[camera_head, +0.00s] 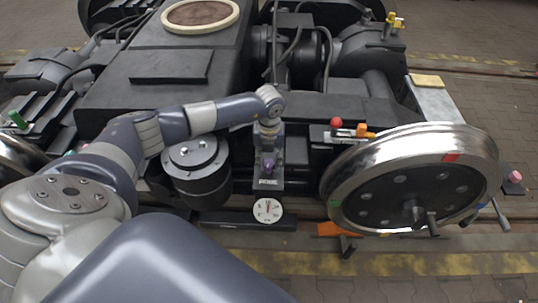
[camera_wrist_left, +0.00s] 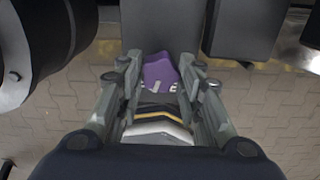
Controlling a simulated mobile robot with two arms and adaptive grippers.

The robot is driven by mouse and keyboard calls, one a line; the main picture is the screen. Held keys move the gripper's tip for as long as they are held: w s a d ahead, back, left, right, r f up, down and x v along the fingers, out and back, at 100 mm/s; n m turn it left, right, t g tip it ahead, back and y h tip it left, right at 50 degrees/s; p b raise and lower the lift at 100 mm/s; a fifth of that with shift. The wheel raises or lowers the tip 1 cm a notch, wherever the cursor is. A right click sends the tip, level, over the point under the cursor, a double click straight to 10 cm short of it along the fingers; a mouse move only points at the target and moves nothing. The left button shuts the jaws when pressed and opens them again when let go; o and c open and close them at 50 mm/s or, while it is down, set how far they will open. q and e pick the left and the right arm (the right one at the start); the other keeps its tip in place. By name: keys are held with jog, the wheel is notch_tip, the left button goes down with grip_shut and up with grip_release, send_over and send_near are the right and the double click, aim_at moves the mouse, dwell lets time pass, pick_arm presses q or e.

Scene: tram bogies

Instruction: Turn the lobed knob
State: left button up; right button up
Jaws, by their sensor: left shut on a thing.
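The lobed knob (camera_head: 268,168) is purple and sits on the dark front of the bogie, just above a small plate with lettering. In the left wrist view the purple knob (camera_wrist_left: 160,70) lies between the two fingertips. My left gripper (camera_head: 267,158) reaches over the bogie from the left and points down at the knob. Its fingers (camera_wrist_left: 163,78) are closed around the knob's sides, and they hide part of it. My right gripper is in neither view.
A white round dial (camera_head: 268,210) is below the knob. A black cylinder (camera_head: 198,178) stands to the left, and a large shiny wheel (camera_head: 450,143) to the right. A red ball knob (camera_head: 336,122) and an orange part (camera_head: 362,130) stand near the wheel. Paved floor is in front.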

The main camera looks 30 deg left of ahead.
aim_at(269, 163)
pick_arm(q)
jog(key=o, duration=1.1)
jog(key=shift+c, duration=0.2)
notch_tip(269, 163, up, 12)
